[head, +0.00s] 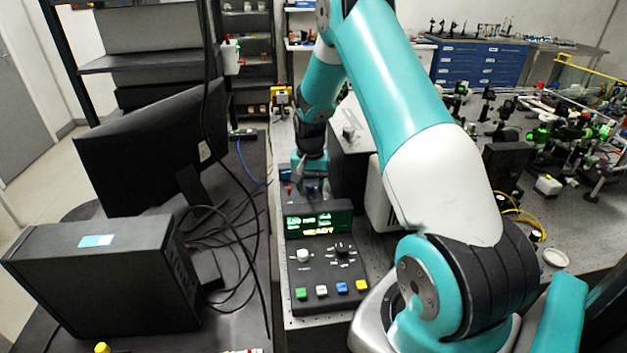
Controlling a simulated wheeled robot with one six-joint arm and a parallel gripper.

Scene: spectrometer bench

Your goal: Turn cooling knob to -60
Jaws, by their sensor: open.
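A black control box (323,272) stands on the bench at the centre of the head view. Its upright display (320,221) shows green and yellow text, too small to read fully. Two knobs sit on its sloped panel: a white knob (303,255) at the left and a black knob (341,248) with markings around it. The labels are too small to tell which knob is for cooling or what it is set to. My gripper (299,184) is open, behind the display and apart from both knobs. Its fingers are small and partly unclear.
Several coloured buttons (322,290) line the box's front edge. A monitor (150,147) and a black computer case (105,275) stand on the left desk. A light-coloured instrument (350,130) stands behind the box. Optics (560,135) crowd the right table. My arm passes over the box's right side.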

